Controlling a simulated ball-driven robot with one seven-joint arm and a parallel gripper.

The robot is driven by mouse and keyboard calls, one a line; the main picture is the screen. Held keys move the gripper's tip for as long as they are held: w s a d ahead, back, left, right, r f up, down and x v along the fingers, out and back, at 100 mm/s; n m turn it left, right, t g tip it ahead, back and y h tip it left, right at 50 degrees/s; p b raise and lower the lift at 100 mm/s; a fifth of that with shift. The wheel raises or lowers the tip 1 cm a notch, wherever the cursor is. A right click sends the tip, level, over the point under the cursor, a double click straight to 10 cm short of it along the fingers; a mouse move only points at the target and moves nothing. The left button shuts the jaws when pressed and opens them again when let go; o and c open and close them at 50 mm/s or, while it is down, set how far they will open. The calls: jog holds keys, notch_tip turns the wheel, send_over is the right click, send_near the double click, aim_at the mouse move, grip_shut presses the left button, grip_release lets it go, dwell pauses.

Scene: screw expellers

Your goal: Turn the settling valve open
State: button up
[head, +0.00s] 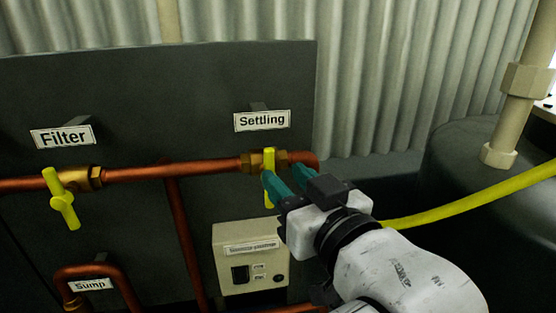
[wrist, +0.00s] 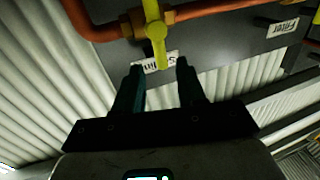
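The settling valve is a yellow handle (head: 269,158) on a brass fitting at the right end of a horizontal copper pipe, below the "Settling" sign (head: 262,121). The handle stands upright, across the pipe. My gripper (head: 284,176) is in front of it with teal fingers apart, covering part of the handle. In the wrist view, my gripper (wrist: 160,66) is open, and one end of the yellow handle (wrist: 155,35) is at the gap between the fingertips. A clear space shows on each side; I cannot tell the depth between them.
The filter valve (head: 62,200) has a yellow handle on the left, under the "Filter" sign (head: 62,137). A dark tank (head: 470,150) and a yellow hose (head: 470,199) are at the right.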

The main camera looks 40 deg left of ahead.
aim_at(272, 164)
jog(key=p+x, duration=0.1)
jog(key=x, duration=0.5)
jog(key=shift+w+a, duration=0.15)
jog(key=shift+a, duration=0.1)
jog(key=shift+c, duration=0.5)
grip_shut()
